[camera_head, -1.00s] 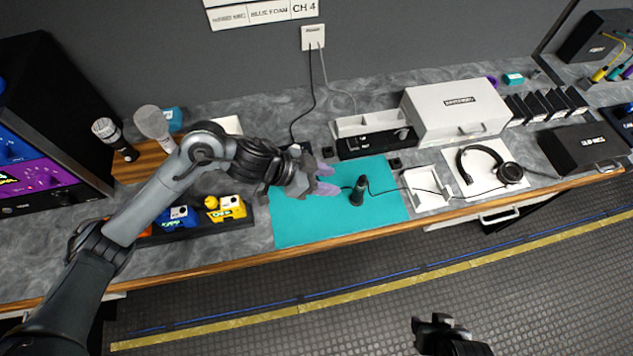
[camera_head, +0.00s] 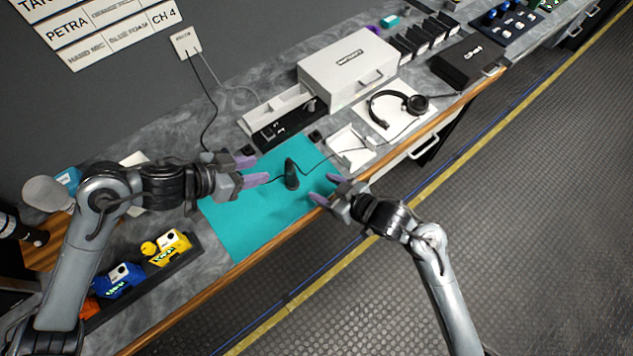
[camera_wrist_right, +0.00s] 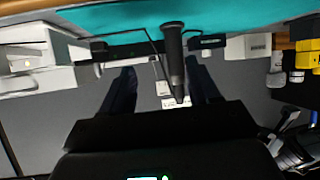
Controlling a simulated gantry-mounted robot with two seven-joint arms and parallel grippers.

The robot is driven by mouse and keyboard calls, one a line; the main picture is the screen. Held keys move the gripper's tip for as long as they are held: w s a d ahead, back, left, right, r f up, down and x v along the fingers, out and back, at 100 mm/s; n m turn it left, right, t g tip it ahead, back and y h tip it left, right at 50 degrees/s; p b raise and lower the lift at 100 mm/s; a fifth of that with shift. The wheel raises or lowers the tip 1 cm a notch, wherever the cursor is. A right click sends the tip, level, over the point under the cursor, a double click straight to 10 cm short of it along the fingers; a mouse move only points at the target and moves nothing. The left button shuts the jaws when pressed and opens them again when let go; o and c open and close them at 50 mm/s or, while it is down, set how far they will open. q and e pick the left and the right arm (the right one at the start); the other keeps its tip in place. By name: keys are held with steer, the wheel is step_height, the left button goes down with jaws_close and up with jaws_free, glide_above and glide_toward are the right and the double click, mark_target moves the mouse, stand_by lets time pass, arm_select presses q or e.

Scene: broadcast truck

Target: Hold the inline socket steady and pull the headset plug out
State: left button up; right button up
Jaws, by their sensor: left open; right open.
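The black inline socket (camera_head: 291,178) stands on the teal mat (camera_head: 240,228), with thin black cable at its sides; I cannot tell the headset plug apart from it. The headset (camera_head: 399,106) lies on a white pad, its cord running toward the socket. My left gripper (camera_head: 252,170) is open, its purple fingers just left of the socket, apart from it. My right gripper (camera_head: 329,191) is open and empty, right of the socket near the mat's front edge. In the right wrist view the dark socket (camera_wrist_right: 173,55) shows between the open fingers, beyond them.
A white case (camera_head: 347,68) is further back. A black rack with yellow and blue packs (camera_head: 170,248) is at left. The mat's front area is clear.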

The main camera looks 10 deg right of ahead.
mark_target(286, 172)
steer(key=a+y, duration=0.1)
steer(key=w+a+r+n, duration=0.1)
steer(key=shift+w+a+y, duration=0.2)
steer(key=shift+a+y, duration=0.1)
steer(key=shift+y, duration=0.1)
steer(key=shift+x, duration=5.15)
steer(key=shift+s+a, duration=0.1)
steer(key=shift+a, duration=0.05)
steer(key=shift+c, duration=0.4)
steer(key=c, duration=0.9)
arm_select(q)
steer(key=shift+o, duration=0.9)
arm_select(e)
steer(key=shift+c, duration=0.4)
arm_select(q)
steer(key=shift+d, duration=0.1)
